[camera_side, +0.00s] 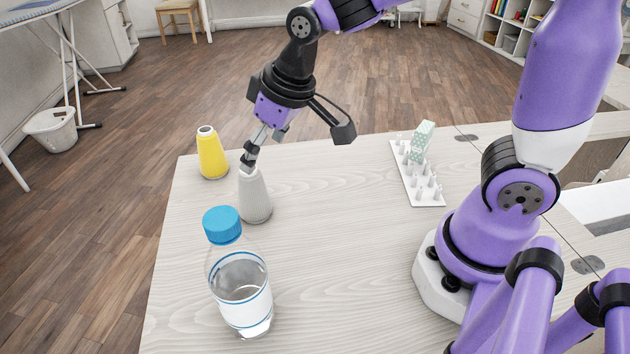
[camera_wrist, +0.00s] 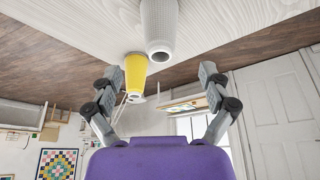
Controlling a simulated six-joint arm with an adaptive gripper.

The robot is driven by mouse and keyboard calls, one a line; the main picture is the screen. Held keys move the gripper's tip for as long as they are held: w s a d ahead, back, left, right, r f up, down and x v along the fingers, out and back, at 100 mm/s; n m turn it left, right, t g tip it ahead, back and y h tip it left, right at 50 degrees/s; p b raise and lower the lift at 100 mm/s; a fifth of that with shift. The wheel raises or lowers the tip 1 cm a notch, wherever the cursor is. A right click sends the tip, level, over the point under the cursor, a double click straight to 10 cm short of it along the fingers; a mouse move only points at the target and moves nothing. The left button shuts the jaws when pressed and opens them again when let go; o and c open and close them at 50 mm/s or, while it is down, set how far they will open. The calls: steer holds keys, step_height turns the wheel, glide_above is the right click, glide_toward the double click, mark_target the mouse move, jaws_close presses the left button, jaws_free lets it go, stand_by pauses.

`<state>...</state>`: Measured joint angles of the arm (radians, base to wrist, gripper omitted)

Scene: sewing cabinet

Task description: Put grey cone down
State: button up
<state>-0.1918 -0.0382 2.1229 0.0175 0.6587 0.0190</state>
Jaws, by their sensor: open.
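The grey cone (camera_side: 256,197) stands upright on the pale wooden table, behind the bottle. In the wrist view the grey cone (camera_wrist: 160,30) shows at the top, between and beyond the fingers, with its hollow top end toward me. My gripper (camera_side: 249,156) is just at the top of the cone in the side view, pointing down at a slant. In the wrist view my gripper (camera_wrist: 160,92) has its fingers spread wide, with nothing between the tips. The side view does not clearly show whether a finger touches the cone.
A yellow cone (camera_side: 211,155) stands near the table's far left corner. A clear bottle with a blue cap (camera_side: 240,290) stands in front of the grey cone. A white pegged rack (camera_side: 424,188) with a patterned piece (camera_side: 421,142) is to the right. The table's middle is clear.

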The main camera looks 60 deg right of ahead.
steer(key=s+d+r+m, duration=0.1)
steer(key=s+d+r, duration=0.1)
steer(key=s, duration=0.3)
steer(key=s+d+r+t, duration=0.1)
steer(key=s+d+r, duration=0.1)
steer(key=s, duration=0.4)
steer(key=shift+s+d+r+m+h, duration=0.2)
steer(key=shift+d+m+h, duration=0.2)
steer(key=shift+d, duration=0.5)
